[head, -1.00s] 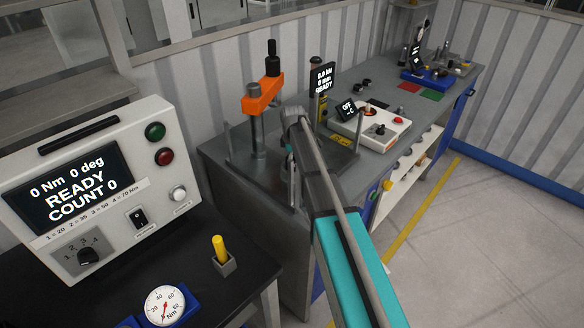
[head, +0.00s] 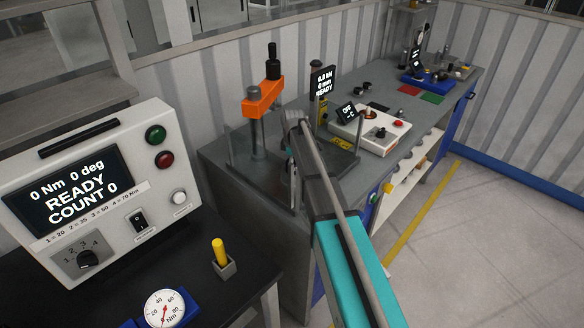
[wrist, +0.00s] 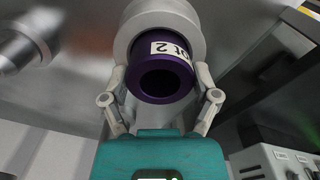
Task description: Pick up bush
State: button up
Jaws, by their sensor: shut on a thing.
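The bush is a dark purple hollow cylinder (wrist: 163,83) with a white label reading "pt 2", partly cut off. In the wrist view its open end faces the camera, and a grey round collar (wrist: 150,14) surrounds its far part. I cannot tell whether bush and collar touch. My gripper (wrist: 160,78) is shut on the bush, one finger at each side. In the head view my gripper and the bush are mostly hidden behind my arm, in front of the orange-topped press.
The orange-topped press (head: 263,97) stands close beyond my arm. A white control box (head: 370,133) and a display post (head: 321,85) stand to its right. A grey test console (head: 90,190) and yellow-handled tool (head: 219,252) are at left. Floor at right is clear.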

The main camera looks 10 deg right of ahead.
dwell(0.3)
notch_tip(320, 180, up, 10)
jog(key=p, duration=1)
jog(key=shift+f, duration=0.1)
dwell(0.6)
